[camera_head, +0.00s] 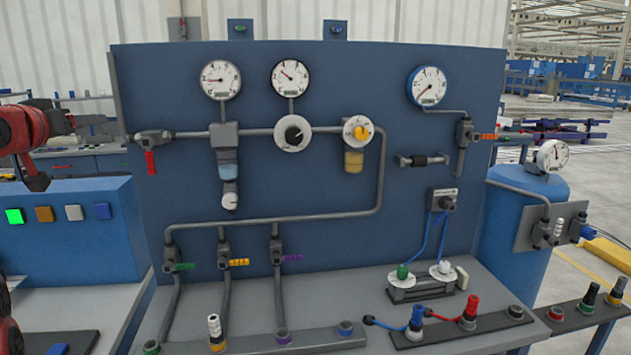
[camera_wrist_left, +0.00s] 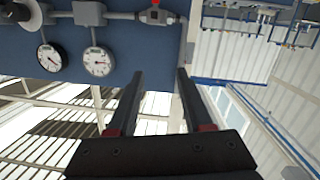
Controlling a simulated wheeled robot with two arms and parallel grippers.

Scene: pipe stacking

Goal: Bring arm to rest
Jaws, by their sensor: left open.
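My left gripper (camera_head: 85,121) is at the left edge of the head view, held up beside the left edge of the blue panel (camera_head: 280,190). In the left wrist view its two dark fingers (camera_wrist_left: 160,75) are spread apart with nothing between them. The panel appears upside down in that view, past the fingertips, with two gauges (camera_wrist_left: 72,60). A valve with a red handle (camera_head: 150,162) is the panel part closest to the gripper in the head view, and a gap seems to lie between them. My right gripper is in neither view.
A grey bench (camera_head: 250,305) below the panel carries a rack of pipe fittings (camera_head: 250,344), a white-capped two-post fixture (camera_head: 425,284) and coloured connectors (camera_head: 467,317). A box with lit buttons (camera_head: 70,235) stands at left. A blue tank (camera_head: 520,240) stands at right.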

